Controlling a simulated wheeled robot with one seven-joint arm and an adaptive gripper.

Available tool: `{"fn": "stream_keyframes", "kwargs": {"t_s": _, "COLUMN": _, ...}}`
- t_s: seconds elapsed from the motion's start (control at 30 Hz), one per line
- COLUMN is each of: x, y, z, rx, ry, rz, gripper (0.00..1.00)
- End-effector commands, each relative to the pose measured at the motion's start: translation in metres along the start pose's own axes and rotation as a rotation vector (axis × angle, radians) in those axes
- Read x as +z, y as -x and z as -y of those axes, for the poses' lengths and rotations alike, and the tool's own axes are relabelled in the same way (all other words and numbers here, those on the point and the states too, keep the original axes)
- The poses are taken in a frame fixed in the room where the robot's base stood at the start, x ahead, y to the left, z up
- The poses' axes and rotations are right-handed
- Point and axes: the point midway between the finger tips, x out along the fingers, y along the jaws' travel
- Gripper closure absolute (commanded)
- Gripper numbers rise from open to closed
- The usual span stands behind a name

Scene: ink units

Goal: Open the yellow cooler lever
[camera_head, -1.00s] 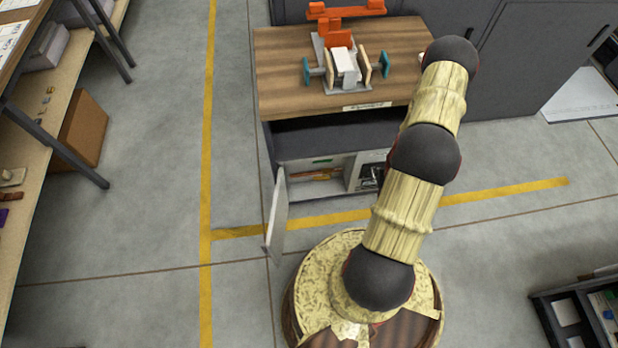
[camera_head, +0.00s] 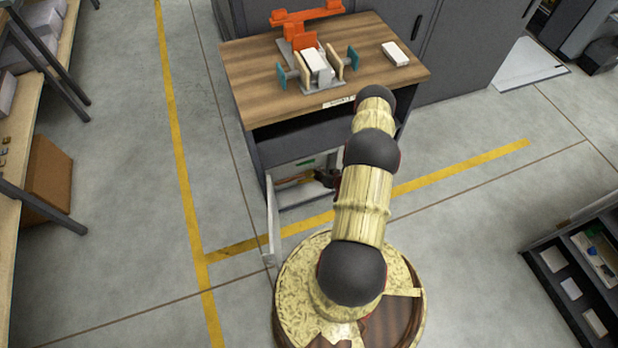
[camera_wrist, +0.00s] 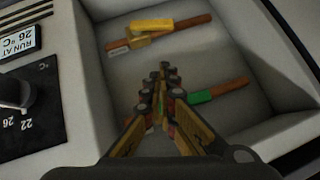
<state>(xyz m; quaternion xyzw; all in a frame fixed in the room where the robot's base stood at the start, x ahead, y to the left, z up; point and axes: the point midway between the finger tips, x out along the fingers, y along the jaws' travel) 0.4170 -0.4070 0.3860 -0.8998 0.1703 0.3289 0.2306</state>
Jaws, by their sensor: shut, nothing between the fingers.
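The yellow lever (camera_wrist: 152,25) shows in the wrist view at the top of a light-grey recess, with a yellow block lying along a brown bar. A second bar with a green part (camera_wrist: 201,97) lies lower right in the same recess. My gripper (camera_wrist: 162,80) is shut and empty, with its fingers pointing into the recess. In the picture its tips are below the yellow lever and apart from it, left of the green part. In the head view my gripper (camera_head: 326,178) is at the low opening of the cabinet, mostly behind my arm, and the levers are hardly distinguishable.
A panel with a display (camera_wrist: 18,42) and a black dial (camera_wrist: 15,92) is left of the recess. A white cabinet door (camera_head: 272,220) stands open at the left. The wooden top (camera_head: 250,75) carries an orange and teal fixture (camera_head: 318,65). Open floor lies on both sides.

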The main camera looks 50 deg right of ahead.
Motion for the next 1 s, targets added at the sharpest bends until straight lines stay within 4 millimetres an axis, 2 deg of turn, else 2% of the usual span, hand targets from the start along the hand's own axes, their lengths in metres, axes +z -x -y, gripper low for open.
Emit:
{"fn": "stream_keyframes", "kwargs": {"t_s": 0.17, "x": 0.003, "y": -0.025, "z": 0.0, "rx": -0.001, "ry": 0.002, "rz": 0.002, "gripper": 1.0}}
{"fn": "stream_keyframes", "kwargs": {"t_s": 0.57, "x": 0.005, "y": -0.103, "z": -0.001, "rx": 0.0, "ry": 0.0, "rz": 0.004, "gripper": 1.0}}
{"fn": "stream_keyframes", "kwargs": {"t_s": 0.6, "x": 0.013, "y": -0.107, "z": -0.001, "rx": 0.0, "ry": -0.002, "rz": 0.007, "gripper": 1.0}}
{"fn": "stream_keyframes", "kwargs": {"t_s": 0.73, "x": 0.024, "y": -0.117, "z": -0.001, "rx": 0.002, "ry": -0.002, "rz": 0.006, "gripper": 1.0}}
{"fn": "stream_keyframes", "kwargs": {"t_s": 1.0, "x": 0.03, "y": -0.124, "z": -0.001, "rx": 0.002, "ry": -0.001, "rz": 0.004, "gripper": 1.0}}
